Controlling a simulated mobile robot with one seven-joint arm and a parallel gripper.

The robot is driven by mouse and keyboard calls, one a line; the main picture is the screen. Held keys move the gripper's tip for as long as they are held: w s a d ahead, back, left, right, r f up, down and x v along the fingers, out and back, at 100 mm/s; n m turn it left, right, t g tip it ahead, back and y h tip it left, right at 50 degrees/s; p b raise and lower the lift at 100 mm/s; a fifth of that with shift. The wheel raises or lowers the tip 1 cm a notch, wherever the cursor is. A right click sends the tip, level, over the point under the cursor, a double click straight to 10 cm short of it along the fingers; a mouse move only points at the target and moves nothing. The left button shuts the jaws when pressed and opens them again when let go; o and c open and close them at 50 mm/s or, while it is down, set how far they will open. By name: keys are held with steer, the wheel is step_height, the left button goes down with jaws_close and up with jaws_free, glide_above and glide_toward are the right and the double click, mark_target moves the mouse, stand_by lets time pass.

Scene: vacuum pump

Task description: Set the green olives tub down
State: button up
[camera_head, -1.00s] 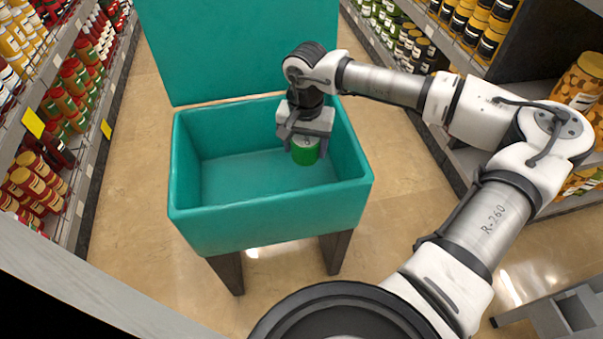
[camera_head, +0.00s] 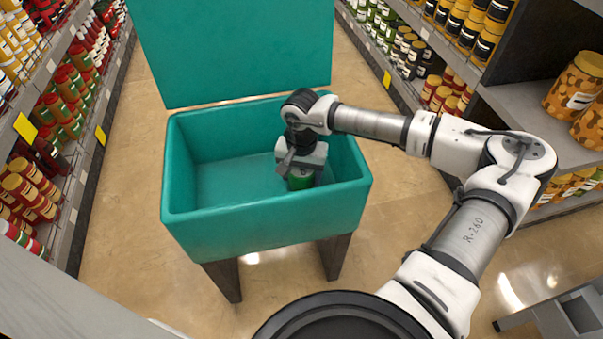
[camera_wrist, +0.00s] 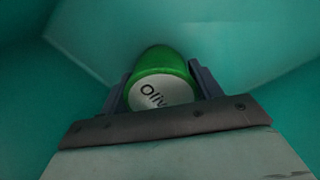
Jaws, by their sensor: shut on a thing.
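The green olives tub (camera_head: 301,179) is held in my gripper (camera_head: 300,172), inside the teal bin towards its right side. In the wrist view the tub (camera_wrist: 160,85) sits between the two fingers of my gripper (camera_wrist: 163,88), and part of the word "Olives" shows on its pale face. My gripper is shut on the tub. The teal bin (camera_head: 262,225) is open on top and stands on dark legs. The tub is low in the bin; I cannot tell whether its underside touches the floor of the bin.
A teal panel (camera_head: 235,45) stands upright behind the bin. Shelves of jars line the left aisle (camera_head: 60,110) and the right side (camera_head: 580,90). The left part of the bin floor (camera_head: 225,185) is bare. My arm crosses the bin's right rim.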

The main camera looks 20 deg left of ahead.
steer(key=shift+f, duration=0.25)
steer(key=o, duration=1.2)
steer(key=shift+r, duration=0.1)
steer(key=shift+c, duration=0.2)
step_height(320, 180, up, 12)
steer(key=p, duration=0.2)
steer(key=shift+r+p, duration=0.2)
steer(key=shift+p, duration=0.1)
